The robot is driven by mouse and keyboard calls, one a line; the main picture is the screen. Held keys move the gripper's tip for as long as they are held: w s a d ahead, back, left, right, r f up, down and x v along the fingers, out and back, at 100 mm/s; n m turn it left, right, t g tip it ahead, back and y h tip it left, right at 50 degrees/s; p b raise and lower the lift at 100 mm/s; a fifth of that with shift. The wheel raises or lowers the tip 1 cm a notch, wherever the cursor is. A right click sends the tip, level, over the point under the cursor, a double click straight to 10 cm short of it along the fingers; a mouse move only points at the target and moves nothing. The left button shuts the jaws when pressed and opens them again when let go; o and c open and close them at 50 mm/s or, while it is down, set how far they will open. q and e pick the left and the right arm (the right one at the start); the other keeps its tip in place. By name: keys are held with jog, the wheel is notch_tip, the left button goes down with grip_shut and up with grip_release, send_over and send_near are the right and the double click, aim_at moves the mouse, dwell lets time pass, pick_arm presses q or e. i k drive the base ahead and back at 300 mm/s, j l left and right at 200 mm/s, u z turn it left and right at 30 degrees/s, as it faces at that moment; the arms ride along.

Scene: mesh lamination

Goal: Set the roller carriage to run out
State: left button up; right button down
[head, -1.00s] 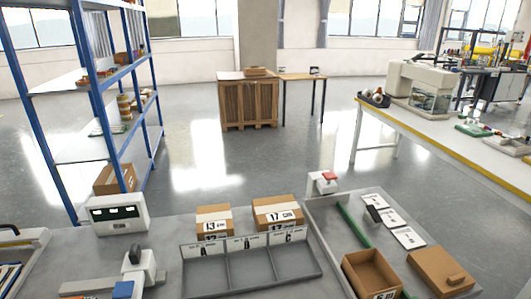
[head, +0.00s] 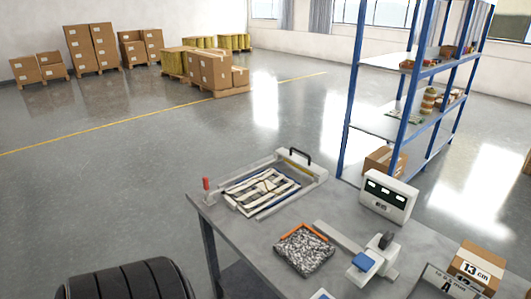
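A low frame (head: 228,205) with pale slats and blue strips across it lies at the far left end of the grey bench (head: 235,235). A light grey bar with a black arched handle (head: 300,155) stands along its far right end; it looks like the roller carriage, though its rollers cannot be made out. A red upright knob (head: 206,184) is at the frame's left corner. Neither of my grippers is in view.
A tray of grey bits (head: 304,250), a device with a blue pad (head: 363,262) and a display box (head: 388,196) stand on the bench. A 13 cm carton (head: 478,268) is at the right. A blue shelf rack (head: 352,105) stands behind. The floor to the left is open.

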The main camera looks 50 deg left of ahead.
aim_at(320, 174)
jog(key=u, duration=1.45)
jog(key=i+j+u, duration=0.45)
jog(key=j, duration=0.2)
jog(key=i+j+u, duration=0.45)
jog(key=j, duration=0.15)
jog(key=i+j+u, duration=0.45)
jog(key=i+j, duration=0.15)
jog(key=i, duration=0.75)
jog(key=i+j, duration=0.1)
jog(key=i, duration=0.75)
jog(key=i+l+z, duration=0.15)
jog(key=i+z, duration=0.55)
jog(key=z, duration=0.15)
jog(key=i+z, duration=0.45)
jog(key=i+j+z, duration=0.2)
jog(key=z, duration=0.25)
jog(key=i+z, duration=0.25)
jog(key=z, duration=0.2)
jog(key=i+z, duration=0.25)
jog(key=z, duration=0.25)
jog(key=i+j+z, duration=0.1)
jog(key=i+z, duration=0.15)
jog(key=z, duration=0.2)
jog(key=i+j+z, duration=0.2)
jog(key=z, duration=0.3)
jog(key=i+j+z, duration=0.25)
jog(key=z, duration=0.15)
jog(key=i+j+z, duration=0.45)
jog(key=k+l, duration=0.05)
